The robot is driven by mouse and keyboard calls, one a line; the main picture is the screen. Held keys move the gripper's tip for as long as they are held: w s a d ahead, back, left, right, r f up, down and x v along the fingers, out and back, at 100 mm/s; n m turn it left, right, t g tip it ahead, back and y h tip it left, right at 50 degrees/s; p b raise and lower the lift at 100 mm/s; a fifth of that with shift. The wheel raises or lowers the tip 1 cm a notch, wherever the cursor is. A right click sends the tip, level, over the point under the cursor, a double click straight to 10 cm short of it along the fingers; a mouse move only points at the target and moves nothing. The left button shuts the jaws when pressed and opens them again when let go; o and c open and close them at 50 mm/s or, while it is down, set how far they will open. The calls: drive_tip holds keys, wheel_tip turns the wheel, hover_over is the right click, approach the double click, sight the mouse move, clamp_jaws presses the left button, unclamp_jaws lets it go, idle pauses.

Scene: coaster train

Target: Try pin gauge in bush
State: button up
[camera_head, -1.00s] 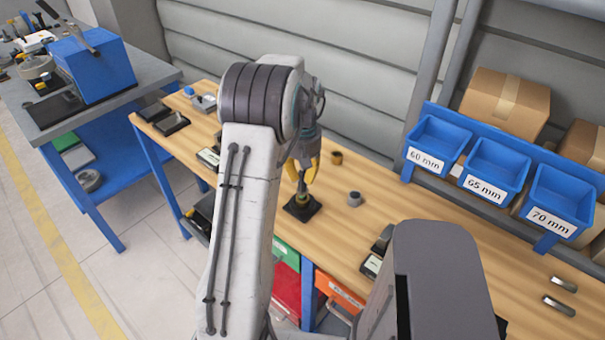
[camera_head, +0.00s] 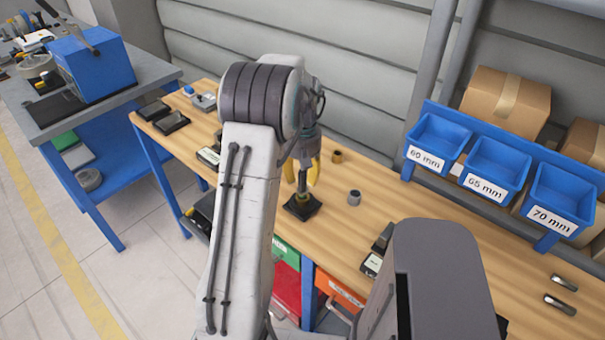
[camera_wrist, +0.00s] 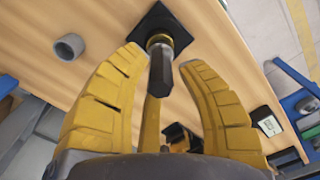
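The pin gauge, with a dark grey handle (camera_wrist: 161,75), stands at a brass-coloured bush (camera_wrist: 158,40) on a black square base (camera_wrist: 178,22). In the head view, the base (camera_head: 302,207) sits on the wooden bench and the gauge looks upright. How deep the pin sits in the bush is hidden. My gripper (camera_wrist: 162,58) has its yellow fingers spread on either side of the gauge, with gaps showing; it is open and holds nothing. In the head view, my gripper (camera_head: 301,172) is just above the base.
A grey ring (camera_head: 354,197) stands to the right of the base, and a brown ring (camera_head: 336,156) is behind. Blue bins marked 60 mm (camera_head: 436,145), 65 mm (camera_head: 495,170) and 70 mm (camera_head: 560,200) are at the right. Small metal pieces (camera_head: 560,304) lie at the right front.

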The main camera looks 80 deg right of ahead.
drive_tip(key=shift+o, duration=0.5)
wheel_tip(320, 180, up, 12)
idle(0.5)
